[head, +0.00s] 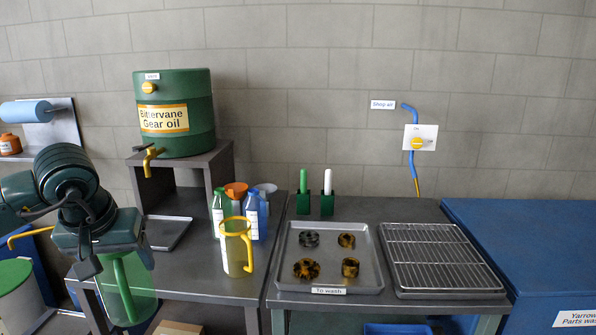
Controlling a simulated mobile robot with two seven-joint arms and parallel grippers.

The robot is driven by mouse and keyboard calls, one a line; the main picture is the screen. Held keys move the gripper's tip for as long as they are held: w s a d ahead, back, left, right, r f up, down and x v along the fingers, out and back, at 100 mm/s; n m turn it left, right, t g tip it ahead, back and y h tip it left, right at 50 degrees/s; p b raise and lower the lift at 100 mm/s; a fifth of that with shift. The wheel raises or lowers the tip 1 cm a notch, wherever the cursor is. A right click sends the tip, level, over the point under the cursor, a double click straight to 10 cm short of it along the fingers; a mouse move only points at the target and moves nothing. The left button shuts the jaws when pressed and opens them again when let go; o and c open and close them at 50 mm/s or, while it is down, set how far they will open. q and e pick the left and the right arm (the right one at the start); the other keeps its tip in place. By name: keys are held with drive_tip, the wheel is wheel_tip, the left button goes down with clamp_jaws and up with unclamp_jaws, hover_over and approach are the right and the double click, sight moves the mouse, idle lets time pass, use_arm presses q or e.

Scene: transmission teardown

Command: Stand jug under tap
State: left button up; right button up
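A green drum (176,118) labelled "Bittervane Gear oil" stands on a dark stand, with a brass tap (152,160) at its lower front. A shallow grey tray (168,233) lies below the tap, with nothing standing in it. My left gripper (108,258) is at the top of a see-through green jug (143,292) with a darker green handle. The jug hangs upright at the table's front left edge, its rim hidden by the gripper. The fingers are mostly hidden but appear shut on the handle. A clear jug with yellow rim and handle (234,252) stands to the right. My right gripper is out of view.
Several bottles and funnels (236,190) stand behind the yellow-rimmed jug. A "To wash" tray (328,282) with metal parts and a wire rack (437,262) lie further right. The stand's dark legs (207,190) flank the space below the drum.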

sight(146, 318)
use_arm(q)
drive_tip(key=shift+m+h, duration=0.3)
drive_tip(key=shift+m, duration=0.3)
drive_tip(key=s+d+f, duration=0.1)
drive_tip(key=f, duration=0.1)
drive_tip(key=s+d+f, duration=0.1)
drive_tip(key=d+f, duration=0.1)
drive_tip(key=f, duration=0.1)
drive_tip(key=s+d+f, duration=0.1)
drive_tip(key=s+f, duration=0.1)
drive_tip(key=f, duration=0.1)
drive_tip(key=shift+d+f, duration=0.1)
drive_tip(key=shift+d, duration=0.2)
drive_tip(key=s+d+f+m, duration=0.1)
drive_tip(key=s+d+f, duration=0.4)
drive_tip(key=shift+s+f, duration=0.35)
drive_tip(key=shift+s, duration=0.05)
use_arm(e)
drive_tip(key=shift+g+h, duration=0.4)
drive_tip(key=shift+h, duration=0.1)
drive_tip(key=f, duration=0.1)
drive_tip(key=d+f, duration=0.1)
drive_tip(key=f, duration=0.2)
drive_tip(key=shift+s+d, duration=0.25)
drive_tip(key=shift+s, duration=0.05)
use_arm(q)
drive_tip(key=shift+w+a, duration=0.1)
drive_tip(key=shift+w, duration=0.05)
